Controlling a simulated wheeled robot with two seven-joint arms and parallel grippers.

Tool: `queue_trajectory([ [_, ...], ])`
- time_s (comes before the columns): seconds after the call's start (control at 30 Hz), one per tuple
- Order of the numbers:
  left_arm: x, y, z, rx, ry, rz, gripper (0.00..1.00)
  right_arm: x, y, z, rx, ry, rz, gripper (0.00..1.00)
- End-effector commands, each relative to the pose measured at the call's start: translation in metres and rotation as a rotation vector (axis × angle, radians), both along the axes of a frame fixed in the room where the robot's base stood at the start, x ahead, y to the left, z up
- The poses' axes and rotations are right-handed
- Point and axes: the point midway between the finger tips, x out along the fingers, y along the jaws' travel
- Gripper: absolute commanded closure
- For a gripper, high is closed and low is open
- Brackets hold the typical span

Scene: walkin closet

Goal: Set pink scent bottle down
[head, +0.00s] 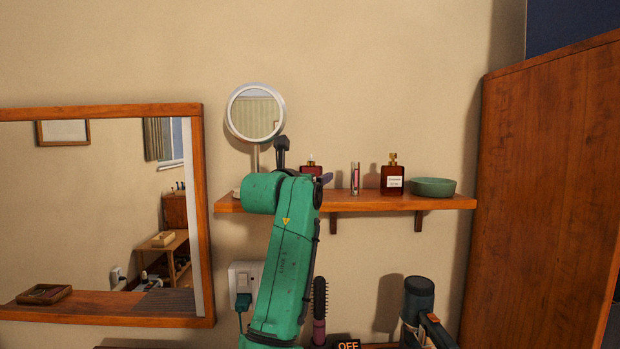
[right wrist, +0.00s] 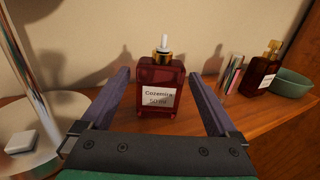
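A deep reddish scent bottle (right wrist: 160,88) with a gold collar, a white spray stem and a white label stands upright on the wooden shelf (right wrist: 80,130). In the head view its top (head: 311,168) shows partly behind my right arm. No paler pink bottle shows. My right gripper (right wrist: 157,92) is open, with one finger on each side of the bottle and a visible gap to both. In the head view my arm hides most of this gripper; a purple finger (head: 326,178) shows. My left gripper is not in view.
A round mirror (head: 256,114) on a stand and a small white block (right wrist: 20,141) are left of the bottle. Slim tubes (head: 355,178), a second dark red bottle (head: 392,178) and a green bowl (head: 433,187) are to the right. A tall wooden cabinet (head: 545,190) stands beyond the shelf's right end.

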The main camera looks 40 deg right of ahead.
Motion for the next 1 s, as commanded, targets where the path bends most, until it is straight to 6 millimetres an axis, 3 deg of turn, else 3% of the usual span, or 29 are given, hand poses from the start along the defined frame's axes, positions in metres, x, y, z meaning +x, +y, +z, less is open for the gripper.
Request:
queue_trajectory([
  [0.17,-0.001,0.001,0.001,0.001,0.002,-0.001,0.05,-0.001,0.003,0.002,-0.001,0.000,0.001,0.05],
  [0.4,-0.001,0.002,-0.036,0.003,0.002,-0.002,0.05,-0.030,0.054,-0.005,0.001,-0.005,0.005,0.05],
  [0.63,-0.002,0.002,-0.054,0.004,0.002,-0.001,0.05,-0.056,0.097,-0.001,0.000,-0.001,0.002,0.05],
  [1.0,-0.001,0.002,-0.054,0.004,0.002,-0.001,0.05,-0.061,0.104,0.003,0.001,-0.001,-0.001,0.05],
])
